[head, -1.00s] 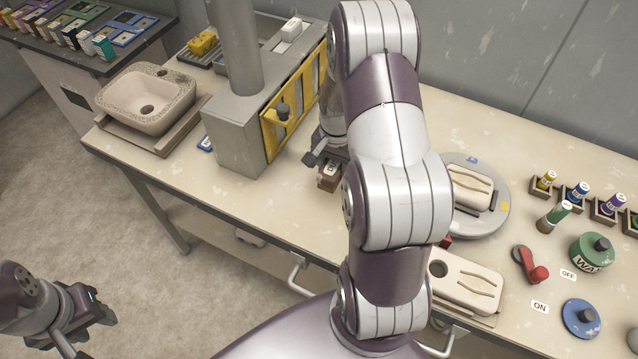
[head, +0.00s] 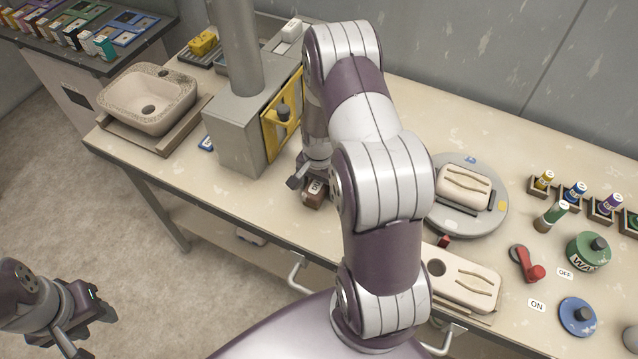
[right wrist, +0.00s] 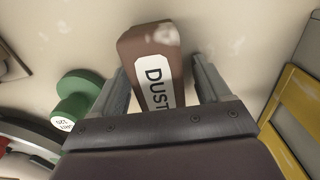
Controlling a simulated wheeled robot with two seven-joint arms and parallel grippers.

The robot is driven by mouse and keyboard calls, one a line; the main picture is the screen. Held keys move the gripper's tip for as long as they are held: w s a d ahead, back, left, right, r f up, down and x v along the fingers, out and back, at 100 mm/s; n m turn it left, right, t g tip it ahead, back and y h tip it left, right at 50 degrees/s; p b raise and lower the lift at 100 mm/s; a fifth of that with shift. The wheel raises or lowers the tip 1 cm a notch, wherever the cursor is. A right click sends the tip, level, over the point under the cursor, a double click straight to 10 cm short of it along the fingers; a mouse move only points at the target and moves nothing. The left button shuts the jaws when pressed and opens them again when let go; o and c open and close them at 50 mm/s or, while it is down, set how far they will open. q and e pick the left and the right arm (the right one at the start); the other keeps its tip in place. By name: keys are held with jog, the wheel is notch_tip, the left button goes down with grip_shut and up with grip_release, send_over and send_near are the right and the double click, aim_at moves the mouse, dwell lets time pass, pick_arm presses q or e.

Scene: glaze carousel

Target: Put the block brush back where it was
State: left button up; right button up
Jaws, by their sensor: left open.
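The block brush (head: 313,194) is a brown block with a white label reading DUST. It also fills the middle of the right wrist view (right wrist: 150,50). In the head view my right gripper (head: 312,176) is over the front part of the table, right of the grey box, partly hidden by my arm. Whether the brush touches the table is unclear. My left gripper (head: 93,332) is open and empty, off the table at lower left.
A grey box (head: 232,140) with a yellow frame (head: 283,118) stands left of the brush. A round turntable (head: 492,215) carries a cream piece at right. A green-topped object (right wrist: 82,95) stands beside the gripper in the wrist view. The table between sink and grey box is mostly clear.

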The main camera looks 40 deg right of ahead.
jog(key=shift+r, duration=0.35)
notch_tip(320, 180, up, 12)
jog(key=b, duration=0.1)
jog(key=s+a+r+n, duration=0.1)
jog(key=s+a+n, duration=0.3)
jog(key=a+n, duration=0.2)
jog(key=s+a+r+n+t, duration=0.1)
jog(key=s+a+r+n, duration=0.1)
jog(key=s+a+n, duration=0.2)
jog(key=a+n, duration=0.2)
jog(key=a, duration=0.2)
jog(key=shift+s+a+r+n, duration=0.2)
jog(key=shift+s+a+n, duration=0.05)
jog(key=shift+s+n, duration=0.15)
